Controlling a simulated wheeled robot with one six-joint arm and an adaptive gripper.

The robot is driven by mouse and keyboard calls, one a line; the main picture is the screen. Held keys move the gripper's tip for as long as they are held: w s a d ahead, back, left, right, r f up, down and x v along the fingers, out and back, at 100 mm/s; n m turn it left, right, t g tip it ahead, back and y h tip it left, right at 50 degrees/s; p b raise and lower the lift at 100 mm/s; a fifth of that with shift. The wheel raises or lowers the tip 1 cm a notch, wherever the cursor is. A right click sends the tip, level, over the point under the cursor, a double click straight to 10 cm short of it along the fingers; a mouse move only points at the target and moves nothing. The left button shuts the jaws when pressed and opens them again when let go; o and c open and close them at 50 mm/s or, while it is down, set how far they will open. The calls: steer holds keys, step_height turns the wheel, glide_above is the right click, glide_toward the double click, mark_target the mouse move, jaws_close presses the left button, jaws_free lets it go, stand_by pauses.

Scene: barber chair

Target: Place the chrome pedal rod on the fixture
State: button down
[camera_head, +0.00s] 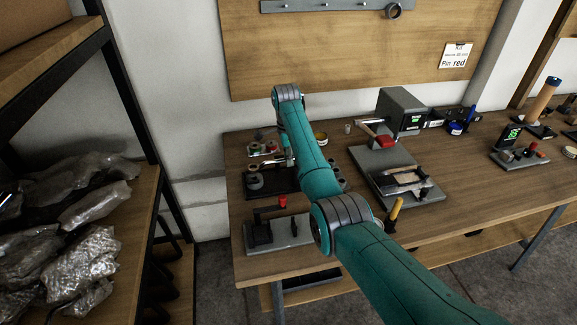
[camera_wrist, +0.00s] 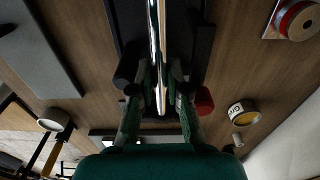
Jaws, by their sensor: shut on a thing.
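The chrome pedal rod (camera_wrist: 157,50) is a bright, narrow shiny bar running up from between my fingers in the wrist view. My gripper (camera_wrist: 159,80) is shut on it. In the head view my gripper (camera_head: 284,160) is small and partly hidden by my arm, above the left part of the bench. A dark tray or block (camera_wrist: 197,40) lies beneath the rod in the wrist view. A grey base with black uprights and a red knob (camera_head: 280,232) stands at the bench's front left; I cannot tell if it is the fixture. Contact below the rod is unclear.
The wooden bench (camera_head: 465,200) also holds a larger grey plate (camera_head: 425,198) with a clamped piece, a grey box (camera_head: 402,108) and a yellow-handled tool (camera_head: 396,212). A shelf with wrapped bags (camera_head: 90,250) stands left. A wooden tool board (camera_head: 330,50) hangs behind.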

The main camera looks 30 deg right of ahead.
steer(key=shift+f, duration=1.65)
steer(key=c, duration=1.4)
jaws_free()
steer(key=shift+f, duration=0.15)
steer(key=shift+c, duration=0.2)
steer(key=r, duration=1.2)
steer(key=shift+a+r, duration=0.15)
steer(key=shift+a, duration=0.05)
